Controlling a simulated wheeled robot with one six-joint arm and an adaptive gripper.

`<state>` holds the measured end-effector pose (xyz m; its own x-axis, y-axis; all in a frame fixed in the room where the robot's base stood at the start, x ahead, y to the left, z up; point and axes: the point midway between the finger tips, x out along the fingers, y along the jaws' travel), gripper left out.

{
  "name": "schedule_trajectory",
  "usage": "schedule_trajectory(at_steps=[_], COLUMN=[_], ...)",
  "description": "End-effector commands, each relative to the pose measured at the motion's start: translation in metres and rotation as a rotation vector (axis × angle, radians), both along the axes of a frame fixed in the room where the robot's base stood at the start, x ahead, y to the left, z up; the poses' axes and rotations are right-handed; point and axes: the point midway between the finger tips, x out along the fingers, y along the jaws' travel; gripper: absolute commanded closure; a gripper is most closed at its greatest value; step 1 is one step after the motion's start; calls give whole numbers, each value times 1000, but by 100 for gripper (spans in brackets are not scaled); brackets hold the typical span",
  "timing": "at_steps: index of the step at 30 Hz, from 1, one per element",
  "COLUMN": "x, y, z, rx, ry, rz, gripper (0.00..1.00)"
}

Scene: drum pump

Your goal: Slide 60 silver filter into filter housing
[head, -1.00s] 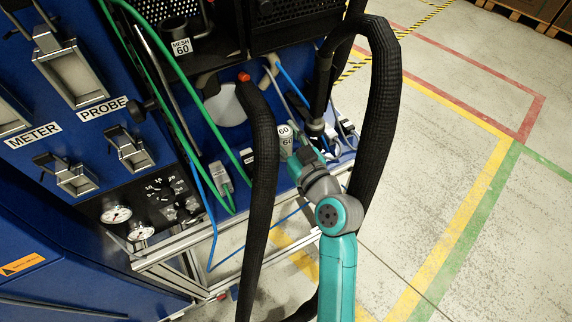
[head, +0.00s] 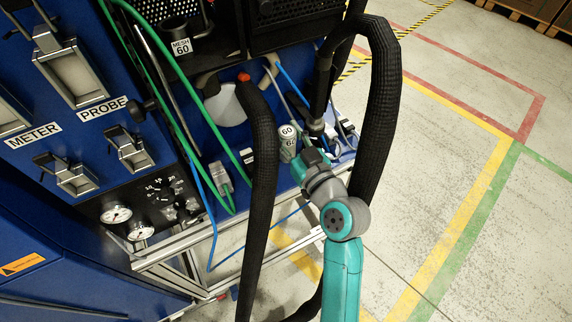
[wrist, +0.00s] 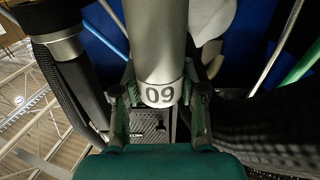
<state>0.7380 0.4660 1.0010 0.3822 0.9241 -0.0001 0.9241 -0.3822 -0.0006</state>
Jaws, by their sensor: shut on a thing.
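The silver filter (head: 289,138) is a grey cylinder with a white band marked 60. In the wrist view the filter (wrist: 159,45) lies between the two fingers of my gripper (wrist: 160,92), and its 60 reads upside down. My gripper (head: 303,158) is shut on the filter's labelled end. The filter's other end runs out of the top of the wrist view. A black cup marked MESH 60 (head: 176,32) is at the upper left in the head view. I cannot tell which part is the filter housing.
Thick black ribbed hoses pass left (head: 262,165) and right (head: 372,130) of my gripper. Green hoses (head: 165,75) and blue tubes run down the blue panel. A white rounded part (head: 226,106) is left of the filter. The floor to the right is open.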

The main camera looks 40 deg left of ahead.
Motion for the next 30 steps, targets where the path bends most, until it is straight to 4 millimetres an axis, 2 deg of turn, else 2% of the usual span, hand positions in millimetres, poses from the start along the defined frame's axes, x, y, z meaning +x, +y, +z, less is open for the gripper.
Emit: schedule_trajectory(at_steps=[30], x=[-27], y=[-65], z=[0], rx=[0], ry=[0], rz=[-1], gripper=[87])
